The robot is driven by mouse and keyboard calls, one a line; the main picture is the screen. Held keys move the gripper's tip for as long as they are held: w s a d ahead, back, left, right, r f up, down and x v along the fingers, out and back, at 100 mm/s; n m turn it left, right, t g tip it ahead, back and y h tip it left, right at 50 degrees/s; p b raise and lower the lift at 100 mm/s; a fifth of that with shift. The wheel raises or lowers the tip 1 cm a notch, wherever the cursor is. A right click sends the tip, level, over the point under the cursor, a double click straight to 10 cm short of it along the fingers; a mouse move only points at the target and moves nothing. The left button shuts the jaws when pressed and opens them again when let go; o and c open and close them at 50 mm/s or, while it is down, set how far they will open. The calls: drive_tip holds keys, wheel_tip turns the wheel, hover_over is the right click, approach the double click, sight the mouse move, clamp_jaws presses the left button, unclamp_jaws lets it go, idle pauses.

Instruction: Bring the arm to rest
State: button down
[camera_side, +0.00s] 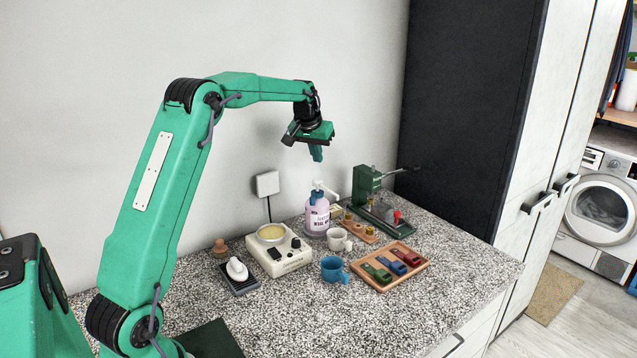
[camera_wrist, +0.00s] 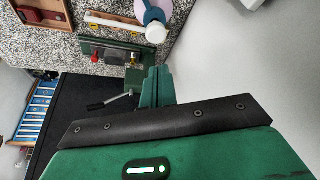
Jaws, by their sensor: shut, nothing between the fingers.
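My gripper (camera_side: 316,153) is shut and empty. It hangs high above the back of the speckled counter (camera_side: 205,306), over the pump bottle, pointing down with the arm stretched out from the left. In the wrist view my gripper (camera_wrist: 157,85) shows its fingers together, with a green machine with a lever (camera_wrist: 115,52) beyond them. Nothing touches the fingers in either view.
The pump bottle (camera_side: 317,214), green lever machine (camera_side: 366,184), wooden tray (camera_side: 411,273) of coloured pieces, blue mug (camera_side: 332,267), white cup (camera_side: 337,239) and warmer (camera_side: 279,256) stand below. A dark cabinet side (camera_side: 460,110) rises at right. Air around my gripper is clear.

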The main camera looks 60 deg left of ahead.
idle(0.3)
drive_tip(key=s+d+r+m, duration=0.1)
drive_tip(key=s+d+r, duration=0.2)
drive_tip(key=s+d, duration=0.25)
drive_tip(key=s+d+r+m+t+h, duration=0.1)
drive_tip(key=s+d+r, duration=0.25)
drive_tip(key=d, duration=0.35)
drive_tip(key=s+d+r+m, duration=0.1)
drive_tip(key=s+d+r, duration=0.1)
drive_tip(key=s+d, duration=0.35)
drive_tip(key=s+d+f+m, duration=0.1)
drive_tip(key=s+d+f, duration=0.2)
drive_tip(key=s, duration=0.6)
drive_tip(key=s+d+f+m+h, duration=0.1)
drive_tip(key=s+d+f+m, duration=0.1)
drive_tip(key=s+d, duration=0.6)
drive_tip(key=shift+s+d+f+t, duration=0.15)
drive_tip(key=shift+s+f+t, duration=0.15)
drive_tip(key=shift+s+f, duration=0.35)
